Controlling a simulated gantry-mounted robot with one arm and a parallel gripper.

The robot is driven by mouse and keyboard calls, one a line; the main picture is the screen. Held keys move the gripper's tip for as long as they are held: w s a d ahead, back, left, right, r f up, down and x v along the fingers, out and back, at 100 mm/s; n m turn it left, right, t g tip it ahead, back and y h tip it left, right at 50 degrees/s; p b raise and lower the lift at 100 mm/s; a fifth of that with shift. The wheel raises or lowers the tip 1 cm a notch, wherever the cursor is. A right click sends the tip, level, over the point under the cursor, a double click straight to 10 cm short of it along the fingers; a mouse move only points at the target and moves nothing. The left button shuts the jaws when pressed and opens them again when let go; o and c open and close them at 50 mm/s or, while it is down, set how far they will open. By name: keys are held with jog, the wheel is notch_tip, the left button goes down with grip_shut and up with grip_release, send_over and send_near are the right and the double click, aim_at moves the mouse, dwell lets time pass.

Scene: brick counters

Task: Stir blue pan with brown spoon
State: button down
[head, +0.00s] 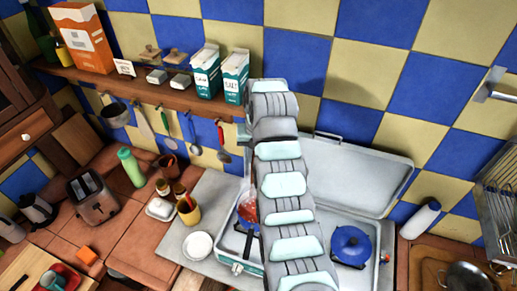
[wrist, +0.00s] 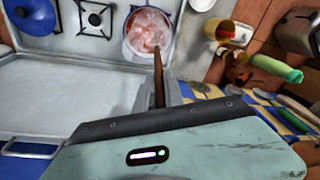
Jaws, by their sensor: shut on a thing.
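My gripper (wrist: 160,97) is shut on the brown spoon (wrist: 157,80) in the wrist view. The spoon's brown handle points from the fingers toward the pan. Its far end meets the pan's near edge, and I cannot tell how deep it sits. The pan (wrist: 148,34) holds chunky pink-red food and stands on the stove beside a bare burner. In the head view my arm hides most of this pan, and only some red food (head: 247,208) shows left of the arm. My gripper's fingers and the spoon are hidden in the head view.
A lidded blue pot (head: 350,245) stands on the stove's right side, with the raised stove lid (head: 345,175) behind. A yellow cup (head: 189,213) and a white plate (head: 198,245) are left of the stove. A shelf (head: 150,93) with cartons and hanging utensils lines the wall.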

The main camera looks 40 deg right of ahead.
notch_tip(320, 180, down, 13)
jog(key=s+d+b, duration=0.1)
jog(key=b, duration=0.4)
jog(key=shift+r, duration=0.15)
dwell(1.0)
jog(key=shift+d+b, duration=0.15)
jog(key=shift+b, duration=0.3)
